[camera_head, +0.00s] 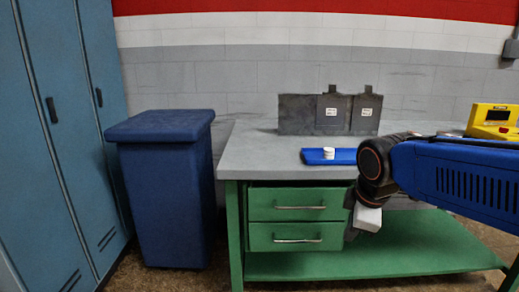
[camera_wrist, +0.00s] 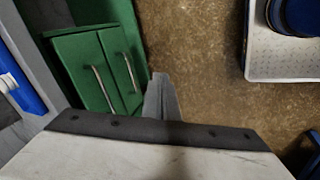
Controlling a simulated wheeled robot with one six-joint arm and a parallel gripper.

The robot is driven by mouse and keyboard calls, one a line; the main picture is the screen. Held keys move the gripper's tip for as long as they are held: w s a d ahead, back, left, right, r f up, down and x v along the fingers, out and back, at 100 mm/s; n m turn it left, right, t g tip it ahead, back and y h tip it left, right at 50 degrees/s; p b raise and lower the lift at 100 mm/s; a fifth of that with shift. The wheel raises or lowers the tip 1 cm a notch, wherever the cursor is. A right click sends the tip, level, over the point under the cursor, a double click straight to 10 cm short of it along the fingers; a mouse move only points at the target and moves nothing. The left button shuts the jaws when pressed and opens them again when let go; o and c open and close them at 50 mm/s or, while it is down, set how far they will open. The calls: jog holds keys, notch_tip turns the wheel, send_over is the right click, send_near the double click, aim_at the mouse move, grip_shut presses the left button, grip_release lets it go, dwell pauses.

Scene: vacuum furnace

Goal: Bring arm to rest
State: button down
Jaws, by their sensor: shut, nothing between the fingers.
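My gripper shows in the wrist view (camera_wrist: 160,84) as grey fingers together, with nothing between them, pointing over the brown floor beside the green drawers. In the head view my arm comes in from the right and bends down at the wrist. The gripper end hangs in front of the workbench, below the level of its top and near the drawers' right side. The fingers are small and dark there, partly hidden by the white wrist part.
A grey-topped workbench (camera_head: 262,153) with green drawers (camera_head: 290,215) and a green lower shelf stands ahead. On it are a blue tray (camera_head: 345,156) with a small white cup (camera_head: 328,153), grey metal boxes (camera_head: 298,115) and a yellow device (camera_head: 490,116). A blue bin (camera_head: 165,200) and blue lockers (camera_head: 60,130) stand left.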

jog(key=s+d+f+m, duration=0.3)
jog(key=s+m, duration=0.4)
jog(key=s+d+f+m, duration=0.3)
jog(key=s+f+m, duration=0.1)
jog(key=s+m, duration=0.3)
jog(key=shift+s+d, duration=0.25)
jog(key=shift+s, duration=0.05)
